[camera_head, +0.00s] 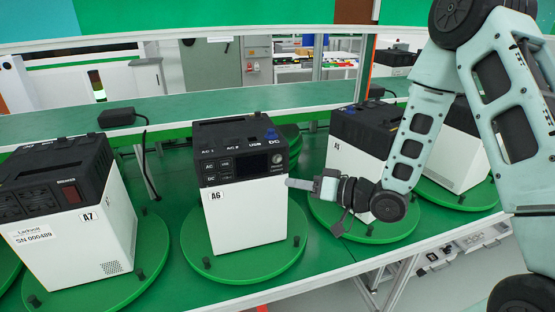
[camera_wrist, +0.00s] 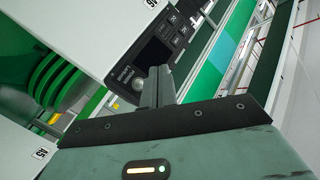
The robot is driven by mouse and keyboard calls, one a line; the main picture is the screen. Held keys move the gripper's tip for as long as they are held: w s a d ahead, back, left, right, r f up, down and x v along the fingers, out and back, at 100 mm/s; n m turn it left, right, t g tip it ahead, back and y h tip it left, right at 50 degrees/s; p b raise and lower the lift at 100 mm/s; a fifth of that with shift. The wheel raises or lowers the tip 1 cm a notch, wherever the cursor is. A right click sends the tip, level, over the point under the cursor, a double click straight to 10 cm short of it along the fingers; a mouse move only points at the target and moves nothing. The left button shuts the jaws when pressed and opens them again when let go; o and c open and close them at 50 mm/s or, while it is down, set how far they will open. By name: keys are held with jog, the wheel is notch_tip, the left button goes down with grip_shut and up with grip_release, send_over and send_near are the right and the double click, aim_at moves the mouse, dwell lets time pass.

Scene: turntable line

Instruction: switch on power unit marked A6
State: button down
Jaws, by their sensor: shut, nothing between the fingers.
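The power unit marked A6 (camera_head: 243,237) is a white box with a black top, upright on a green round plate. Its black front panel (camera_head: 240,167) has AC and DC buttons at left, a dark screen and a round knob at the right. In the wrist view the panel (camera_wrist: 157,45) appears tilted, with a round silver button (camera_wrist: 138,85) near the fingertips. My gripper (camera_head: 291,183) is shut and empty, its tips close to the right edge of A6 below the panel. The tips also show in the wrist view (camera_wrist: 160,72), beside the silver button; contact cannot be told.
A unit marked A7 (camera_head: 75,241) stands on its own green plate at left. Another white unit (camera_head: 345,150) stands at right, partly behind my arm. A black adapter (camera_head: 117,117) lies on the green shelf behind. The green table edge (camera_head: 330,274) runs along the front.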

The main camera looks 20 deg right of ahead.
send_near(269, 161)
jog(key=shift+s+a+p+x, duration=0.1)
jog(key=shift+x, duration=0.6)
jog(key=shift+s+a+p+x, duration=0.15)
jog(key=shift+x, duration=0.6)
jog(key=shift+s+a+p+x, duration=0.1)
jog(key=shift+x, duration=0.6)
jog(key=shift+w+f, duration=0.1)
jog(key=shift+w, duration=0.1)
jog(key=shift+w, duration=0.2)
jog(key=shift+w, duration=0.35)
dwell(0.9)
jog(key=shift+s, duration=0.75)
jog(key=shift+s, duration=0.1)
jog(key=s, duration=0.4)
jog(key=shift+s+b, duration=0.3)
jog(key=shift+s, duration=0.1)
